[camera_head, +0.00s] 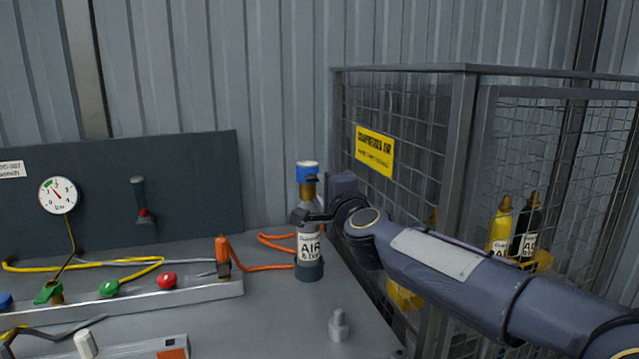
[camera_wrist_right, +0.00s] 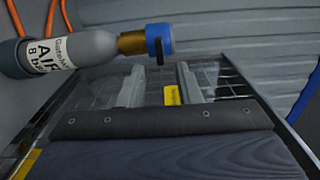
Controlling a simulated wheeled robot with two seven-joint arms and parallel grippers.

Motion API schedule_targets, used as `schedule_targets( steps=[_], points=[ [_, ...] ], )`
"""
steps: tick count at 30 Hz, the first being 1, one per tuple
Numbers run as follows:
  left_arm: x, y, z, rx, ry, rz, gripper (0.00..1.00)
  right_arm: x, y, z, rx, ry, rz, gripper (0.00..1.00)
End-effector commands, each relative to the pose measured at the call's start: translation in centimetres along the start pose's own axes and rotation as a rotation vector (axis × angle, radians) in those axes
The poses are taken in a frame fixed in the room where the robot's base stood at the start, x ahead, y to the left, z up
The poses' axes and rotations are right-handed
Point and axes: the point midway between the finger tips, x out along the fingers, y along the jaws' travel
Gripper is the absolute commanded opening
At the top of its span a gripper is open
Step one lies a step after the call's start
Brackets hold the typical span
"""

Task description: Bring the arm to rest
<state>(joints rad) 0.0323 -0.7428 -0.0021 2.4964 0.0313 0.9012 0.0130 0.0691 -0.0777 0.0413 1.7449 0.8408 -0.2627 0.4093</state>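My right arm comes in from the right in the head view. Its dark gripper (camera_head: 318,215) is at the upper body of a grey air cylinder (camera_head: 309,244) with a brass neck and blue cap, which stands upright on the bench. In the right wrist view the two pale fingers of the gripper (camera_wrist_right: 160,75) are apart with nothing between them. The cylinder (camera_wrist_right: 84,50) lies across the top of that view, beyond the fingertips. I cannot tell whether a finger touches it. My left gripper does not show.
The bench (camera_head: 265,325) holds a gauge (camera_head: 57,195), a rail with coloured valve knobs (camera_head: 166,281), an orange hose (camera_head: 262,268) and a small grey fitting (camera_head: 339,325). A mesh cage (camera_head: 400,110) with yellow and black cylinders stands to the right, close to my arm.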

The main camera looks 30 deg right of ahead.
Motion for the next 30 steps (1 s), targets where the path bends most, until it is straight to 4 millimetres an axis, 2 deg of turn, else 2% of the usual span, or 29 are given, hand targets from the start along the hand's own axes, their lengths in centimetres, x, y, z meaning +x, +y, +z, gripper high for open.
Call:
schedule_targets(
  steps=[3,6,23,26,29,30],
  points=[
    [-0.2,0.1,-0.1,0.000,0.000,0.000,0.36,-1.5,-0.1,0.0,0.000,-0.001,-0.001,0.31],
    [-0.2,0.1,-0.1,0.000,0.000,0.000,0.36,-2.1,0.0,0.1,0.000,-0.001,0.000,0.31],
    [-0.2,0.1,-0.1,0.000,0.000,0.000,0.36,-2.3,0.1,0.1,-0.006,-0.007,0.002,0.31],
    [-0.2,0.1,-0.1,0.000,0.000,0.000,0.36,-3.6,0.8,1.2,-0.071,-0.069,0.020,0.31],
    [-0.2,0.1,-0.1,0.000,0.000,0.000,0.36,-6.9,3.0,3.7,-0.229,-0.218,0.068,0.31],
    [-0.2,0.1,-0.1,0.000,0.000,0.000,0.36,-8.7,4.5,4.9,-0.310,-0.294,0.098,0.31]
  ],
)
